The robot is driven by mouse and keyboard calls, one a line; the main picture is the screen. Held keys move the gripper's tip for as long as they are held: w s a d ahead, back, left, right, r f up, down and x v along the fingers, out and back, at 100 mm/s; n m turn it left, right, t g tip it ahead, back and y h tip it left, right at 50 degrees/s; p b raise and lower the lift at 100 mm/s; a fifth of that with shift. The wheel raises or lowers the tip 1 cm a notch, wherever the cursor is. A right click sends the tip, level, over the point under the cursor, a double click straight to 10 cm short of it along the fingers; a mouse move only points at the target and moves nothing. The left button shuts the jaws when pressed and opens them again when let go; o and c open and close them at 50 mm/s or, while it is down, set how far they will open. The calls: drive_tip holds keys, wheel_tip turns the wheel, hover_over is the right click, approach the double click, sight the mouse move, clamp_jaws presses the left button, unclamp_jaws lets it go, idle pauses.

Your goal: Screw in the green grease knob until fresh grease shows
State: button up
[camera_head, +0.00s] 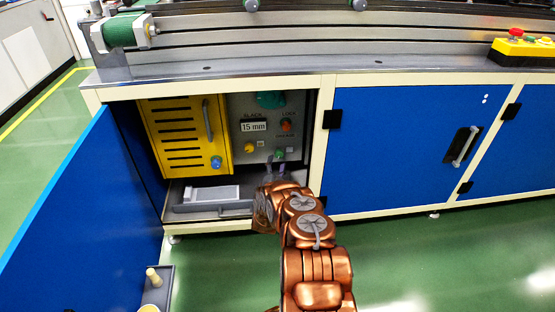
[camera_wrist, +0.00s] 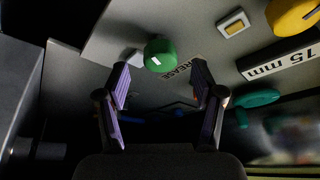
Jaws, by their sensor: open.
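The green grease knob (camera_head: 280,155) sits low on the grey panel inside the open cabinet. In the wrist view the knob (camera_wrist: 160,52) shows at the top middle, with a pale mark on its face and the GREASE lettering (camera_wrist: 183,71) beside it. My gripper (camera_head: 279,174) is just below and in front of the knob. In the wrist view its two fingers (camera_wrist: 160,76) stand apart with nothing held, and the knob appears between and just past the fingertips. A pale fitting (camera_wrist: 133,58) is left of the knob. I make out no grease there.
A yellow slotted door (camera_head: 180,125) is at left. A grey drawer (camera_head: 207,210) sits below. The blue door (camera_head: 62,205) stands open.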

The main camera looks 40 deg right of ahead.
drive_tip(key=v, duration=0.7)
idle(0.5)
